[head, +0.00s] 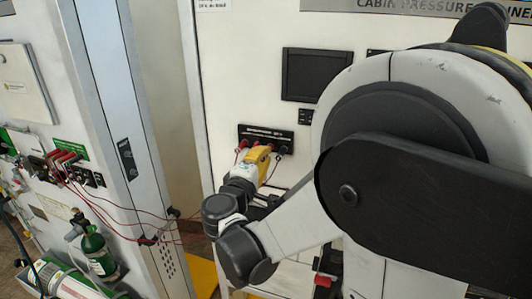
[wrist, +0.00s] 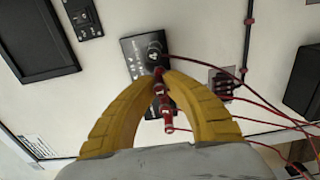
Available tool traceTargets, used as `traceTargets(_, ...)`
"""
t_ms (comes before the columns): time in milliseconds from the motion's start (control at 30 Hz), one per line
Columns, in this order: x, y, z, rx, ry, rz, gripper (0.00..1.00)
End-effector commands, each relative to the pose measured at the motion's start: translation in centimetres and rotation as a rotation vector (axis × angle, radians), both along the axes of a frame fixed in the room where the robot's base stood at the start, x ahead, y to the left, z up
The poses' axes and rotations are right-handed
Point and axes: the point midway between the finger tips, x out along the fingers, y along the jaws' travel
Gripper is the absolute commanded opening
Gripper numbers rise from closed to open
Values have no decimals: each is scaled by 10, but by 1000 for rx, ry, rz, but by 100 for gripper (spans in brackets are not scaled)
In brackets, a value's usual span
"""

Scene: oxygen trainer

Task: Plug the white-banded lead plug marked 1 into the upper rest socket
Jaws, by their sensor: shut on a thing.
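My gripper (wrist: 160,73) is shut on a red lead plug (wrist: 163,98) with pale marks on it; I cannot read a number. The plug sits between the yellow fingertips, its rear end pointing back toward the wrist camera. Just beyond the fingertips is a black socket panel (wrist: 131,51) with a round black knob or socket. In the head view my gripper (head: 266,152) is at the lower edge of this black panel (head: 246,131). Whether the plug touches a socket is hidden by the fingers. I cannot tell which is the upper rest socket.
A small dark block (wrist: 222,82) with red leads is right of the panel in the wrist view. Red leads (head: 120,213) hang across to the left cabinet's terminals (head: 68,160). A dark screen (head: 317,75) is above right. A green cylinder (head: 96,250) stands at lower left.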

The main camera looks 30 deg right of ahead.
Motion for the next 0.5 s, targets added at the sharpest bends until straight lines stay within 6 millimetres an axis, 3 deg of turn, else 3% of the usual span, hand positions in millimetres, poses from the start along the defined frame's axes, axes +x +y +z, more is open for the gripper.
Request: traceTargets(500,-14,19,0,0,0,1,0)
